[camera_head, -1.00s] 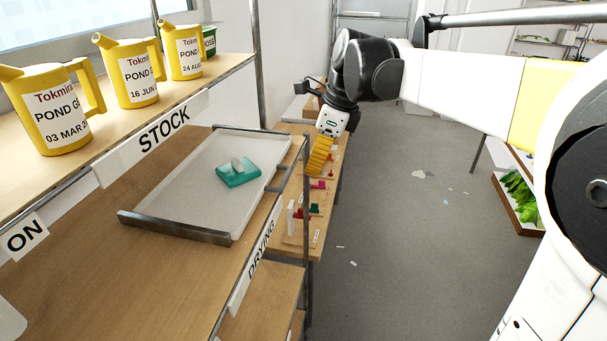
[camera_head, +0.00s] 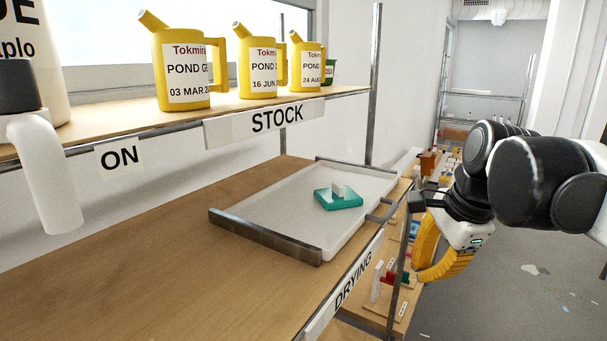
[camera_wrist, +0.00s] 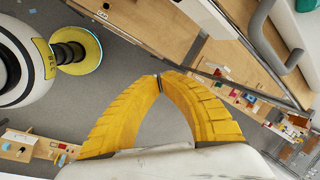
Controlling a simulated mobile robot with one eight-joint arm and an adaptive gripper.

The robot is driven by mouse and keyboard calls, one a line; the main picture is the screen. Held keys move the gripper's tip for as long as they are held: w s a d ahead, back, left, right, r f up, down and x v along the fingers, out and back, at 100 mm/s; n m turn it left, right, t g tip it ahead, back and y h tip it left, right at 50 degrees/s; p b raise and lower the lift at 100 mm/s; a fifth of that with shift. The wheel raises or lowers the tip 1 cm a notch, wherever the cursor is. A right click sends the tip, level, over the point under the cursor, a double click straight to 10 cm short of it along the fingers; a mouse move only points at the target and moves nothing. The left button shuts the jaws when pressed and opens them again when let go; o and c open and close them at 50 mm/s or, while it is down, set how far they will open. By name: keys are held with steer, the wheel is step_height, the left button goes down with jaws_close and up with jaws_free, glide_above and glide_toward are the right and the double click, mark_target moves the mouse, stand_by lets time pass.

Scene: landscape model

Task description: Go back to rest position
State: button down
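My gripper (camera_head: 420,271) hangs at the right in the head view, just beyond the front edge of the drying shelf, over the aisle side. Its two yellow ribbed fingers point down. In the wrist view the fingers (camera_wrist: 159,80) curve in and their tips meet, with nothing held between them. The arm is folded at the right of the head view, with dark joints close to the camera.
A white tray (camera_head: 291,222) with a metal handle lies on the drying shelf (camera_head: 130,285), holding a teal block (camera_head: 338,200). Yellow pond cans (camera_head: 183,70) stand on the shelf above. A lower bench (camera_head: 396,300) with small coloured parts lies near my gripper. Grey floor is open at right.

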steer(key=s+a+f+n+t+b, duration=0.1)
steer(key=s+f+n+b, duration=0.2)
steer(key=f, duration=0.9)
steer(key=s+a+f+n+t+h+b, duration=0.1)
steer(key=s+f+n+b, duration=0.3)
steer(key=f+n+b, duration=0.3)
steer(key=s+a+f+n+t+b, duration=0.1)
steer(key=s+f+n+b, duration=0.2)
steer(key=f, duration=1.4)
steer(key=n+b, duration=0.3)
steer(key=b, duration=0.4)
steer(key=shift+s+t+b, duration=0.3)
steer(key=shift+t+b, duration=0.05)
steer(key=shift+t, duration=0.05)
